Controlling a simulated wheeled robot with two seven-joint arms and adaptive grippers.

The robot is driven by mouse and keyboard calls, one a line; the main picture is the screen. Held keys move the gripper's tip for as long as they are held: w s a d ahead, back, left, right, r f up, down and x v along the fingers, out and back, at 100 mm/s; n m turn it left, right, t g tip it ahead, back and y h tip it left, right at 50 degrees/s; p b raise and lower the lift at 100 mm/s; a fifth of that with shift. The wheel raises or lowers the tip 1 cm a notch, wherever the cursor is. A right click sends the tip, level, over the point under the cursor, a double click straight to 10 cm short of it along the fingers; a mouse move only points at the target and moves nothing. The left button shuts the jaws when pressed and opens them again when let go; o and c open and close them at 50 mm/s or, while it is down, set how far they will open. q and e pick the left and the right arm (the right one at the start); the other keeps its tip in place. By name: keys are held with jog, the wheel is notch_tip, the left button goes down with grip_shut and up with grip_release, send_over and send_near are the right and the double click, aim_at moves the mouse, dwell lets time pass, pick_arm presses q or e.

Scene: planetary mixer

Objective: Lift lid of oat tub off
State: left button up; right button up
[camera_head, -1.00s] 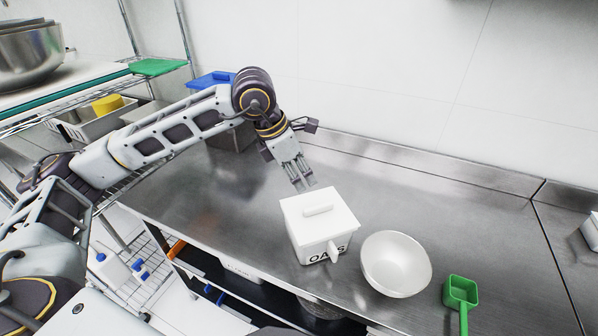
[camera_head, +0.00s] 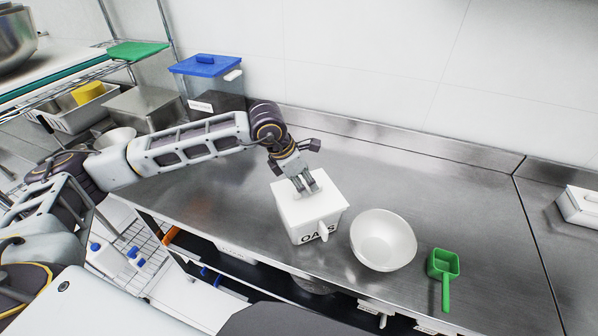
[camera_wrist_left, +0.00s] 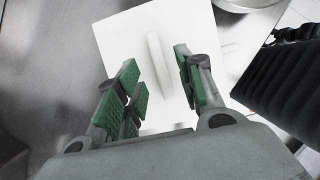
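The white oat tub (camera_head: 309,226), marked "OA..S" on its front, stands on the steel counter with its white lid (camera_head: 325,203) on. My left gripper (camera_head: 306,188) is over the lid, its fingers pointing down around the lid's bar handle. In the left wrist view the gripper (camera_wrist_left: 160,85) is open, with green finger pads on either side of the handle (camera_wrist_left: 157,57). A gap shows between the pads and the handle. The lid (camera_wrist_left: 120,45) fills the middle of that view. My right gripper is not in view.
A white bowl (camera_head: 383,240) stands close to the right of the tub. A green scoop (camera_head: 444,272) lies farther right. A blue-lidded bin (camera_head: 207,80) stands at the back left. A white box (camera_head: 580,206) is at the far right. The counter behind the bowl is clear.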

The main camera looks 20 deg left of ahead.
pick_arm(q)
jog(key=shift+x, duration=1.35)
jog(key=c, duration=0.8)
grip_shut()
